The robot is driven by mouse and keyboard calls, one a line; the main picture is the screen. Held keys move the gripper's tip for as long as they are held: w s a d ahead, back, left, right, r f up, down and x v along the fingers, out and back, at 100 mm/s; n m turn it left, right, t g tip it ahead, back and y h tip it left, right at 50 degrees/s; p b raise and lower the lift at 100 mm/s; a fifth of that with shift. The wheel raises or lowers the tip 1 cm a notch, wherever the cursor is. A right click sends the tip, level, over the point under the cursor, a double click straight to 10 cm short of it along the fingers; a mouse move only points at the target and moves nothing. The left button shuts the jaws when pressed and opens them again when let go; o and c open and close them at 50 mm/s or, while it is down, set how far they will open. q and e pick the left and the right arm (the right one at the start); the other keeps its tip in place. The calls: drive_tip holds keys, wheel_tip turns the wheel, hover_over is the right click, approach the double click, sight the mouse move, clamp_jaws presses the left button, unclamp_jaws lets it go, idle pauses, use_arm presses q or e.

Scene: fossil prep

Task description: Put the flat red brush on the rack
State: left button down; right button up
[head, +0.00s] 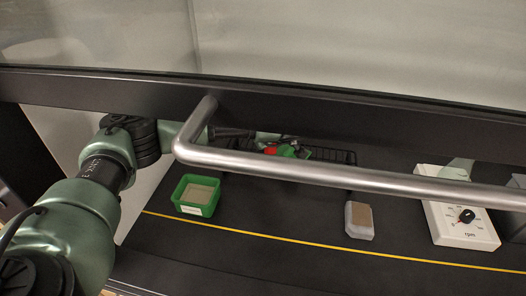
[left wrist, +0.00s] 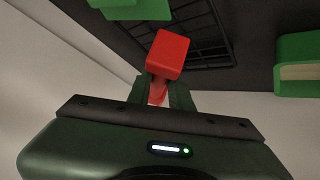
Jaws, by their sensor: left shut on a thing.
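The flat red brush shows in the left wrist view as a red block (left wrist: 168,55) with a red part running down between the fingers of my left gripper (left wrist: 158,92). The gripper is shut on it. In the head view a red patch (head: 270,151) shows by the gripper, partly behind the steel bar. The rack is a black wire grid (left wrist: 205,42) behind the brush in the wrist view. In the head view the rack (head: 335,156) lies at the back, partly behind the bar. Contact between brush and rack cannot be told. My right gripper is not in view.
A steel bar (head: 310,173) crosses in front of the rack. A green bin (head: 196,195) stands at the left. A small green item (head: 287,151) is near the rack. A pale block (head: 359,219) and an rpm box (head: 466,228) stand to the right. Dark bench between is clear.

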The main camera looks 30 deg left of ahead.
use_arm(q)
wheel_tip(320, 180, down, 2)
drive_tip(key=shift+f, duration=0.25)
drive_tip(key=shift+d+f+p, duration=0.15)
drive_tip(key=shift+f+p, duration=0.15)
drive_tip(key=shift+f, duration=0.25)
wheel_tip(320, 180, down, 4)
drive_tip(key=shift+r+p, duration=0.15)
drive_tip(key=shift+p, duration=0.2)
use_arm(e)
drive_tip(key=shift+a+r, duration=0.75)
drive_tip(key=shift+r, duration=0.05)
use_arm(q)
drive_tip(key=c, duration=1.3)
unclamp_jaws()
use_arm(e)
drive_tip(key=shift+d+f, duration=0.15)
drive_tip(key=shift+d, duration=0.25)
